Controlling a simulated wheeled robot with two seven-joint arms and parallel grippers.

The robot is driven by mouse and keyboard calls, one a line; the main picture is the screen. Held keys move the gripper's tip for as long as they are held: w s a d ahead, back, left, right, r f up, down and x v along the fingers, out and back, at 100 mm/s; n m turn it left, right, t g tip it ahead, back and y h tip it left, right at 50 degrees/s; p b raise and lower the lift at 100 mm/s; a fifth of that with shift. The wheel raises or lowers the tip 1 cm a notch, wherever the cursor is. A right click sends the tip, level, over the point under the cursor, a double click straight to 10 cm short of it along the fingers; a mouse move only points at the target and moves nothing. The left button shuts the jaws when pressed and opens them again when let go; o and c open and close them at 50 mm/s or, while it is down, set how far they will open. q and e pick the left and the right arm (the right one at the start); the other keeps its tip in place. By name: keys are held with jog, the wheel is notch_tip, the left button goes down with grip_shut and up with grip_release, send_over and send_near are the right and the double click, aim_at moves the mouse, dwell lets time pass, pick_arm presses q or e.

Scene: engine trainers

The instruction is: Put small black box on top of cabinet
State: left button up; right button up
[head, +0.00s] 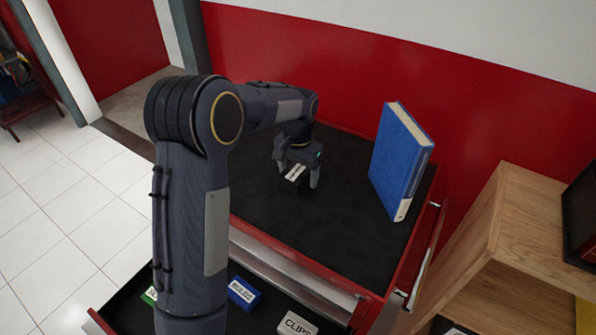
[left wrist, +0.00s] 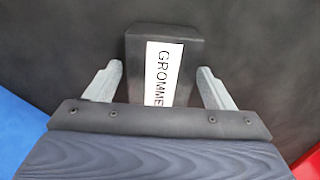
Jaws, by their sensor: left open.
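A small black box with a white label (head: 295,172) sits on the black top of the red cabinet (head: 335,246). In the left wrist view the black box (left wrist: 165,42) shows a label that begins "GROMME". My left gripper (head: 298,180) is over the box, with its fingers apart. In the left wrist view the two fingers of the left gripper (left wrist: 160,88) stand either side of the box, with gaps between them and it. The near end of the box is hidden behind the gripper body. My right gripper is not in view.
A blue book (head: 398,163) stands upright on the cabinet top at the right. An open drawer below holds a blue box (head: 243,292) and a box labelled "CLIPS" (head: 297,325). A wooden shelf (head: 525,225) stands at the right. The front of the cabinet top is clear.

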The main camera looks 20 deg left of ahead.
aim_at(298, 169)
pick_arm(q)
notch_tip(298, 169, up, 12)
jog(key=s+a+r+n+t+h, duration=0.1)
jog(key=s+a+r+h, duration=0.15)
jog(key=s, duration=0.65)
jog(key=s+d+f+n+t, duration=0.1)
jog(key=s+d+f+t, duration=0.1)
jog(key=s, duration=0.8)
jog(key=s+d+f+n+t+h, duration=0.1)
jog(key=s+d+f, duration=0.3)
jog(key=s, duration=0.6)
jog(key=shift+s+d+t, duration=0.4)
jog(key=shift+d+t, duration=0.25)
jog(key=shift+t, duration=0.15)
